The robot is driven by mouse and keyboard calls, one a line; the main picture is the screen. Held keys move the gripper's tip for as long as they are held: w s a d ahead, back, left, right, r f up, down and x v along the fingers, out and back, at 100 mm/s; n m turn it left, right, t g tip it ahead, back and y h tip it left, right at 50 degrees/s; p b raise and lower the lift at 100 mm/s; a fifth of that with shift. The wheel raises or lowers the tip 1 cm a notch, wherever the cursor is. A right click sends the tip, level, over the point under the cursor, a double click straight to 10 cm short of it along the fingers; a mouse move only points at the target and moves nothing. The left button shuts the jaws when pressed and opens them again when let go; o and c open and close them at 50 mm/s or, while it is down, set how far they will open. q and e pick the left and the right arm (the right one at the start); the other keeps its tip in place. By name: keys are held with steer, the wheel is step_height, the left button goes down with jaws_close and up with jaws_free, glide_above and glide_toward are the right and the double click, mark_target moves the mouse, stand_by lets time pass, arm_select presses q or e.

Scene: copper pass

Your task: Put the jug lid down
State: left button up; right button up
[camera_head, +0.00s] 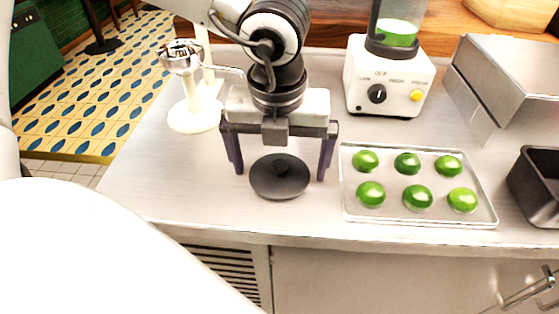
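My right gripper is not in view.
A metal tray (347,212) with several limes is right of the lid. A cream juicer stand (194,115) is at the back left. A steel box (507,75) and a dark pan (535,185) are on the right. The counter's front left is clear.

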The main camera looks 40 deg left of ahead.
mark_target(278, 181)
arm_select(q)
steer(key=shift+r, duration=0.1)
steer(key=shift+r+p, duration=0.2)
steer(key=shift+p, duration=0.25)
step_height(278, 181, up, 12)
steer(key=s, duration=0.1)
steer(key=shift+s+d+f, duration=0.2)
steer(key=shift+s+d, duration=0.05)
steer(key=shift+d, duration=0.2)
